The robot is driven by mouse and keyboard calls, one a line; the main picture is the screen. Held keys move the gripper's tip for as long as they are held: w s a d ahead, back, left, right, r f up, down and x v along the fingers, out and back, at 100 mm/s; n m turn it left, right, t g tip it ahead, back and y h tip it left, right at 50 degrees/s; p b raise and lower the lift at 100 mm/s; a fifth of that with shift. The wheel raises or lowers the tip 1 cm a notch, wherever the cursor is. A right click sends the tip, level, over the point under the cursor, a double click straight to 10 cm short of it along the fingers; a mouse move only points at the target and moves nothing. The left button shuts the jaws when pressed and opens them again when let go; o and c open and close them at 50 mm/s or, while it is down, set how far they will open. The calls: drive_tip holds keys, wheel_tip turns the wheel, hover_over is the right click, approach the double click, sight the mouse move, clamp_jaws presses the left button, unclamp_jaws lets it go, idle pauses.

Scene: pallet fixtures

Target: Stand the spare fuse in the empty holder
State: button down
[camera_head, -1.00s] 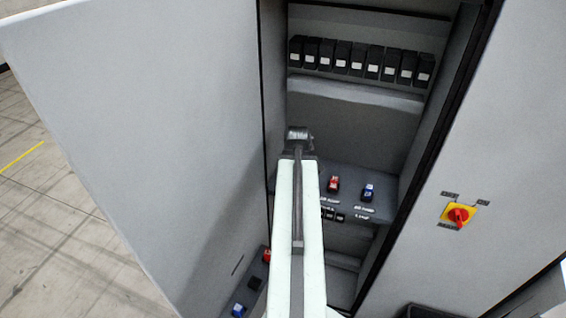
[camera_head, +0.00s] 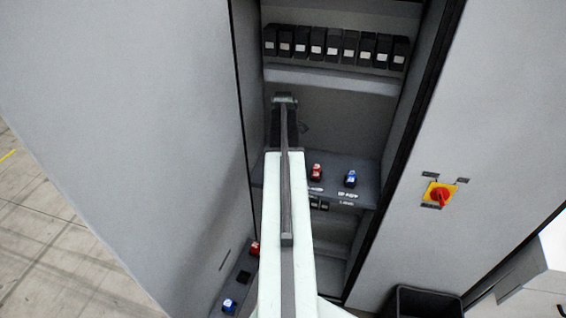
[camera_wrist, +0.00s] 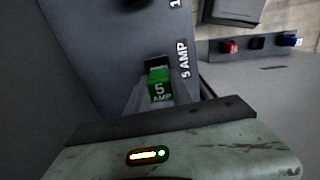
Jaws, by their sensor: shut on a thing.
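A green fuse (camera_wrist: 159,84) marked 5 AMP is between the fingers of my gripper (camera_wrist: 157,76) in the wrist view. My gripper is shut on it, beside a white 5 AMP label (camera_wrist: 184,60) on a dark grey panel. The holder under the fuse is hidden, and I cannot tell whether the fuse touches it. In the head view my gripper (camera_head: 285,99) is inside the open cabinet, and my arm hides the fuse. A red fuse (camera_head: 316,172) and a blue fuse (camera_head: 350,178) stand on the cabinet's shelf to its right.
A low ledge at the door (camera_head: 130,130) bears another red fuse (camera_head: 255,248) and blue fuse (camera_head: 229,304), with a dark place between them. A row of black modules (camera_head: 333,47) runs above. A red and yellow switch (camera_head: 438,196) is at right. A dark bin (camera_head: 425,300) stands below.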

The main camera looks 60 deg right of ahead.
drive_tip(key=f+b, duration=0.4)
drive_tip(key=shift+w+d, duration=0.1)
drive_tip(key=shift+d, duration=0.1)
drive_tip(key=shift+r, duration=0.2)
drive_tip(key=c, duration=1.1)
unclamp_jaws()
drive_tip(key=shift+p, duration=0.3)
wheel_tip(320, 180, up, 8)
drive_tip(key=p, duration=0.7)
drive_tip(key=shift+f+p, duration=0.1)
drive_tip(key=shift+p, duration=0.25)
drive_tip(key=shift+f, duration=0.15)
